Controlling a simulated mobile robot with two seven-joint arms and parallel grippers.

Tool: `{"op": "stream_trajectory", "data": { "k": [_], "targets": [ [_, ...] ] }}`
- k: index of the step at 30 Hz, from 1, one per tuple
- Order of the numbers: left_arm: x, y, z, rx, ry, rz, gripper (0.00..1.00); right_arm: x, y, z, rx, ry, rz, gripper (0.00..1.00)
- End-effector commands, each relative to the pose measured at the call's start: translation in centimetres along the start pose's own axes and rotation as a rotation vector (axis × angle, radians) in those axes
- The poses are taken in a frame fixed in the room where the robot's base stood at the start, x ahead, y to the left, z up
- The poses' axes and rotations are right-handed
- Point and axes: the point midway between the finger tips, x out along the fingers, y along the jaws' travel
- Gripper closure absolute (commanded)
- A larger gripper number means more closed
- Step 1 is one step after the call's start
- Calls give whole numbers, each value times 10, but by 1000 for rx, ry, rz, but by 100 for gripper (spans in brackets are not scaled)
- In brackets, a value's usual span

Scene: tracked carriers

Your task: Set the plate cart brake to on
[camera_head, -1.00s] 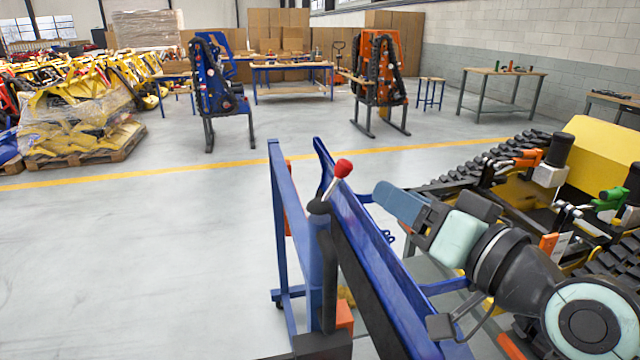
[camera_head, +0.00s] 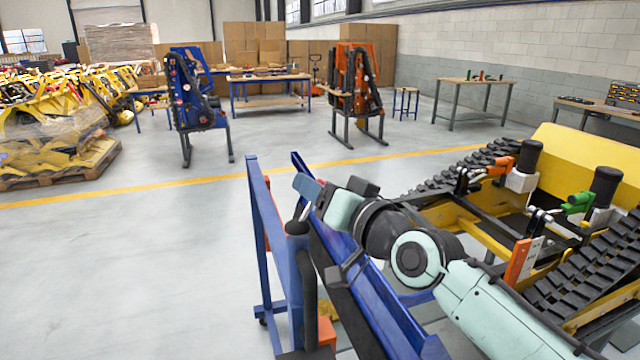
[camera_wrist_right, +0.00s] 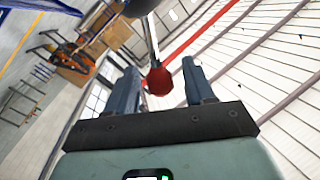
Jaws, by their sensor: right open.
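The brake lever (camera_head: 303,211) rises from a black pivot (camera_head: 297,228) on top of a blue post of the plate cart (camera_head: 262,205). My right gripper (camera_head: 308,187) is at the lever's top end and hides its knob in the head view. In the right wrist view, the red knob (camera_wrist_right: 159,82) on its pale rod sits between the two fingers of my open right gripper (camera_wrist_right: 161,76). Gaps show on both sides of the knob, so the fingers do not appear to touch it. My left gripper is not in view.
A yellow tracked carrier (camera_head: 577,160) with black tracks and coloured levers stands close on the right. Blue (camera_head: 195,105) and orange (camera_head: 353,90) racks stand farther back. The floor left of the cart is clear.

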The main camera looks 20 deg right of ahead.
Motion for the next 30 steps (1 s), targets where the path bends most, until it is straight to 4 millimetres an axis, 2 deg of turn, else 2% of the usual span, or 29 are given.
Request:
{"op": "stream_trajectory", "data": {
  "k": [9, 10, 14, 15, 23, 30],
  "targets": [
    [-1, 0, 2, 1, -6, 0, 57, 3, 0, 0, 0, 0, 0, 47],
    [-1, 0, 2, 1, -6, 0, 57, 3, 0, 0, 0, 0, 0, 53],
    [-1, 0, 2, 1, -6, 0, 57, 3, 0, 0, 1, 0, 0, 96],
    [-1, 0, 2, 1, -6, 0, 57, 3, 0, 0, 1, 0, 0, 100],
    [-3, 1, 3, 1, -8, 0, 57, 3, 0, -1, -14, -4, 3, 100],
    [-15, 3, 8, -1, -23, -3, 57, 2, -2, -7, -107, -29, 19, 100]
  ]
}}
